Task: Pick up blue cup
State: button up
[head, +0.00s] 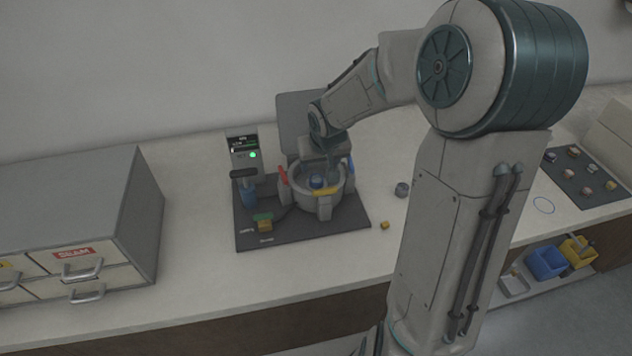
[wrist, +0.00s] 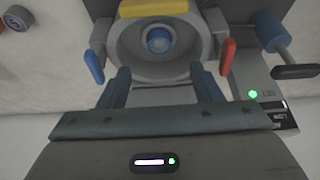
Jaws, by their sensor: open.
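The blue cup (head: 317,182) sits inside the round grey bowl of the press (head: 325,207). In the wrist view the cup (wrist: 158,41) shows from above near the bowl's centre, small and round with a lighter blue inside. My gripper (wrist: 162,78) is open, with its two dark fingers apart and nothing between them. In the wrist view the fingertips lie just below the bowl's near rim, and the cup shows beyond them, roughly centred. In the head view my gripper hangs over the back of the bowl, and its fingers are partly hard to make out.
Red, blue and yellow tabs surround the bowl. A blue cylinder with a dark handle (wrist: 271,32) and a control box with a green light (head: 244,152) stand beside it. A grey round piece (head: 402,189) and small yellow block (head: 384,225) lie right. Grey drawers (head: 75,220) stand left.

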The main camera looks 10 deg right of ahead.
aim_at(317, 179)
jog(key=b+x, duration=0.1)
jog(key=x, duration=0.8)
jog(key=shift+s, duration=0.1)
jog(key=c, duration=1.2)
